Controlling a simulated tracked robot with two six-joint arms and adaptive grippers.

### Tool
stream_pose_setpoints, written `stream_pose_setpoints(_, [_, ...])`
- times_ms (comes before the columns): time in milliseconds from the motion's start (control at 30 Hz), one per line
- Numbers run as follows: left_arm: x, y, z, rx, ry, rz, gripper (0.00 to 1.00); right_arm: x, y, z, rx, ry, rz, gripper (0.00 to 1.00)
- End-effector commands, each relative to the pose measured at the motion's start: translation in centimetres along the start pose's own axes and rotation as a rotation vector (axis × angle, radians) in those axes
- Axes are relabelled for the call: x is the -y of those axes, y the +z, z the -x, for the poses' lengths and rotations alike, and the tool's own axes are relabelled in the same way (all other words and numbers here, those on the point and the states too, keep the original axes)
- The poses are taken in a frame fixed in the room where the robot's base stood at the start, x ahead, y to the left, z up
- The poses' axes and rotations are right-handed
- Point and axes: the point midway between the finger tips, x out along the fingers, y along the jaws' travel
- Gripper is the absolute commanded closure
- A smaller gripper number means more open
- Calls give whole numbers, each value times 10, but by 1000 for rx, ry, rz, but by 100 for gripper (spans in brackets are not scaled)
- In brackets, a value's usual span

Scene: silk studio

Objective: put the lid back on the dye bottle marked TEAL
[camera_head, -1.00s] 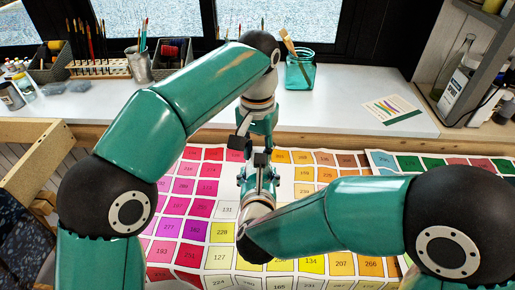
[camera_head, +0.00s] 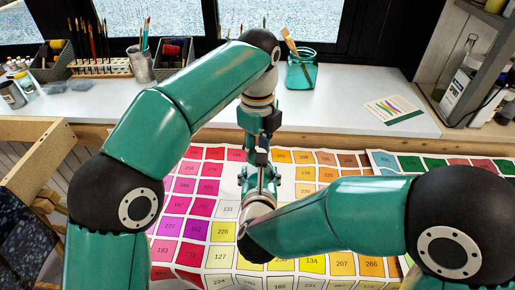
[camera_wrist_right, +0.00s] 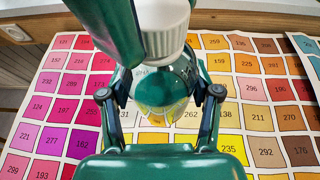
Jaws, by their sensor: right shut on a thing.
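The bottle's marking is not readable. A part of my left gripper is close against the lid's left side there. In the head view my left gripper (camera_head: 262,157) is right above my right gripper (camera_head: 260,182), and the arms hide the bottle and lid. I cannot see whether the left fingers grip the lid.
A colour chart of numbered swatches (camera_head: 222,231) covers the wooden table under the grippers. Behind it, a white sill (camera_head: 230,105) carries a teal glass jar with brushes (camera_head: 301,70), a metal brush cup (camera_head: 140,64) and a card (camera_head: 394,109). A shelf with bottles (camera_head: 462,80) stands right.

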Motion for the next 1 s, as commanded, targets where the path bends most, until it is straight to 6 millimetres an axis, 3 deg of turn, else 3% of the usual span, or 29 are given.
stream_pose_setpoints(400, [5, 0, 0, 6, -1, -916, 76, 0, 0, 0, 0, -1, -1, 100])
stream_pose_setpoints(533, [5, -1, 0, 7, 0, -1146, 76, 0, 0, 0, 0, -1, -1, 100])
stream_pose_setpoints(700, [6, -1, 0, 7, 1, -1278, 76, 1, 0, 0, 0, -2, -1, 100])
stream_pose_setpoints(967, [6, -1, 0, 7, 1, -1284, 76, 1, 0, 0, -1, -2, -1, 100])
stream_pose_setpoints(1000, [6, -1, 0, 7, 1, -1283, 63, 1, 0, 0, -1, -2, -1, 100])
